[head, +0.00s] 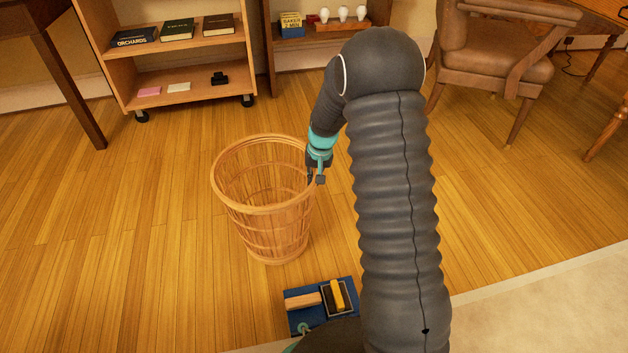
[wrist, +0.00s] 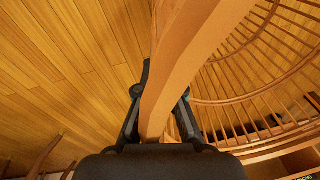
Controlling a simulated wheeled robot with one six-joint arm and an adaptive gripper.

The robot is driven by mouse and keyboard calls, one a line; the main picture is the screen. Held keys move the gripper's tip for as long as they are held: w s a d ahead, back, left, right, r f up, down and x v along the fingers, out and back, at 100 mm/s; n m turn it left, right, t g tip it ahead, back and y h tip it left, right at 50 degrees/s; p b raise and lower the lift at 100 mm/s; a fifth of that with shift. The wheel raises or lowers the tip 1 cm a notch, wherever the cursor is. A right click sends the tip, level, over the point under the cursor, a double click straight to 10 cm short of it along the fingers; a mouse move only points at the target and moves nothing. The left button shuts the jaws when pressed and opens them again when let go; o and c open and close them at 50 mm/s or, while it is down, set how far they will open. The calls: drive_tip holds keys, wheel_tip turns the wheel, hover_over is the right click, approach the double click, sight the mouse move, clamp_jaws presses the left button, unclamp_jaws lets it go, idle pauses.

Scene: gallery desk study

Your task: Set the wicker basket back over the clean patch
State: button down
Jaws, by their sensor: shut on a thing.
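The wicker basket (head: 272,208) is open-topped and slatted, and stands about upright in the middle of the head view. I cannot tell whether its base touches the floor. My gripper (head: 316,178) is at the right side of its rim. In the wrist view my gripper (wrist: 160,115) is shut on the basket's rim (wrist: 185,60), with one finger on each side of the band. The inside slats fill the right of that view. No clean patch can be made out in either view; the basket may hide it.
A blue tray (head: 308,320) with a wooden block and a yellow-topped item lies just in front of the basket. A wheeled shelf (head: 185,72) with books stands behind. A leather chair (head: 495,55) is at the back right. The wooden floor left of the basket is clear.

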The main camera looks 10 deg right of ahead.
drive_tip(key=shift+f, duration=0.3)
drive_tip(key=c, duration=1.3)
unclamp_jaws()
